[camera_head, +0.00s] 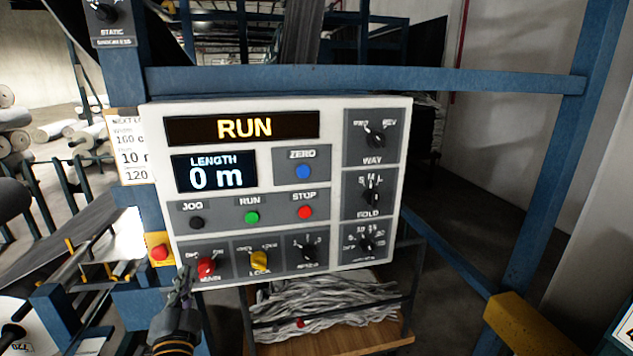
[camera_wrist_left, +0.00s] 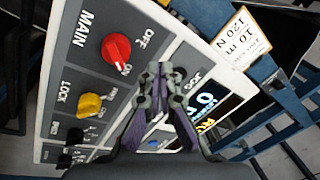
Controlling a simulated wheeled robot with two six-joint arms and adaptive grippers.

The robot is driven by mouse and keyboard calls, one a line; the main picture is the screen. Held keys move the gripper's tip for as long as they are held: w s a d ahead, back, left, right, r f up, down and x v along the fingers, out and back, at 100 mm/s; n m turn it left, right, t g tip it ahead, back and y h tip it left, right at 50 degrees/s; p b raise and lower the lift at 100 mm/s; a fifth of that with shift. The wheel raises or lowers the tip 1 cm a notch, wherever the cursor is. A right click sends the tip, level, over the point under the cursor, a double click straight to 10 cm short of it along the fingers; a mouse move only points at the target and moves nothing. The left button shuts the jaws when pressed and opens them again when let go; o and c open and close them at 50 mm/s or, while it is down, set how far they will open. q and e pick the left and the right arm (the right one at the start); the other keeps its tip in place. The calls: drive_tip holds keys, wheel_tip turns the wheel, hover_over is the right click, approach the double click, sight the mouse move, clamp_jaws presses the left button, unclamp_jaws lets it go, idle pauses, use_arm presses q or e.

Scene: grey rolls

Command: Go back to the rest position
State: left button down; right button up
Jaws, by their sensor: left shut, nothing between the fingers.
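My left gripper (camera_head: 184,284) is shut and empty, just below and left of the red MAIN knob (camera_head: 206,267) on the white control panel (camera_head: 334,112). In the left wrist view its closed fingertips (camera_wrist_left: 159,72) are in front of the panel, to the right of the red MAIN knob (camera_wrist_left: 116,48) and apart from it in the picture. The knob's pointer is towards ON. The panel's upper display (camera_head: 244,128) reads RUN and the length display (camera_head: 214,172) reads 0 m. My right gripper is in neither view.
The yellow LOCK knob (camera_head: 260,260) and several black knobs sit along the panel. A red button on a yellow box (camera_head: 159,252) is left of the gripper. Blue frame bars (camera_head: 360,80) surround the panel. A heap of grey strips (camera_head: 320,300) lies on a wooden stand below.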

use_arm(q)
drive_tip(key=s+f+n+g+h, duration=0.1)
drive_tip(key=s+f+n+g, duration=0.3)
drive_tip(key=f, duration=0.5)
drive_tip(key=s+f+n+g, duration=0.2)
drive_tip(key=s+f+g, duration=0.3)
drive_tip(key=f, duration=0.4)
drive_tip(key=s+d+f+g+h, duration=0.2)
drive_tip(key=s+d+f+g, duration=0.15)
drive_tip(key=s, duration=0.25)
drive_tip(key=s+d+f+g+h, duration=0.2)
drive_tip(key=s+f+g, duration=0.15)
drive_tip(key=s, duration=0.25)
drive_tip(key=s+a+f+g, duration=0.1)
drive_tip(key=s+f, duration=0.1)
drive_tip(key=f, duration=1.3)
drive_tip(key=s+a+f, duration=0.1)
drive_tip(key=s+f, duration=0.1)
drive_tip(key=f, duration=1.3)
drive_tip(key=s+a+f+g, duration=0.1)
drive_tip(key=s+f, duration=1.3)
drive_tip(key=s, duration=0.3)
drive_tip(key=shift+s+f+n+b, duration=0.15)
drive_tip(key=shift+f+n+b, duration=0.15)
drive_tip(key=shift+b, duration=0.15)
